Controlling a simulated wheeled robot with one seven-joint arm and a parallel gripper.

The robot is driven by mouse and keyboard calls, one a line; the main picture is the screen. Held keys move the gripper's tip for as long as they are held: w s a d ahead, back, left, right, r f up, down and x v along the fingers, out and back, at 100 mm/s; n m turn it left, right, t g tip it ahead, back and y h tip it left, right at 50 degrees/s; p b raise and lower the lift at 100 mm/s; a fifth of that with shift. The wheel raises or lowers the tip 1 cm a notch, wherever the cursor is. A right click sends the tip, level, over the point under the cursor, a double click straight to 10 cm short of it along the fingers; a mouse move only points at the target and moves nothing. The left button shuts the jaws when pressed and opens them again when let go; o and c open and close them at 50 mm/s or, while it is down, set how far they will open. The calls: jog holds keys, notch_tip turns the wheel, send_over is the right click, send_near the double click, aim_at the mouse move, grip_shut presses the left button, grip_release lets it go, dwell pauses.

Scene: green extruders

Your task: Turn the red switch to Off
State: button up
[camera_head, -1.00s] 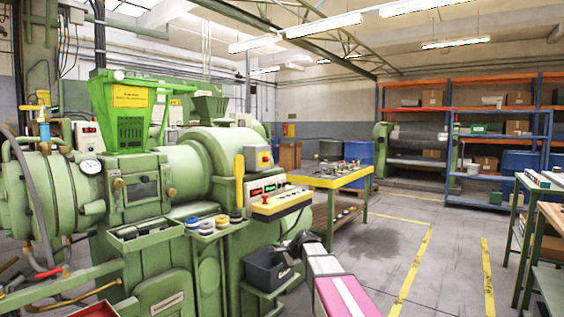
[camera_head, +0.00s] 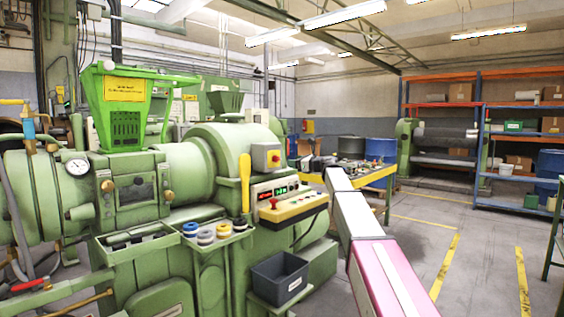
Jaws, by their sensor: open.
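The switch's Off marking is too small to read. A red knob (camera_head: 273,203) also sits on the front of the control panel (camera_head: 292,207). My gripper (camera_head: 308,163) is small and dark at the end of my raised arm, to the right of the yellow box and apart from it in the picture. Its fingers are hard to make out against the cluttered table behind; it appears to hold nothing.
A yellow handle (camera_head: 244,182) stands upright just left of the panel. A dark grey bin (camera_head: 279,277) sits low in front of the extruder. A yellow-edged table (camera_head: 381,177) is behind my arm.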

aim_at(277, 159)
jog(key=x, duration=0.9)
jog(key=shift+a, duration=0.15)
jog(key=shift+w+f, duration=0.1)
jog(key=shift+c, duration=0.2)
jog(key=c, duration=0.8)
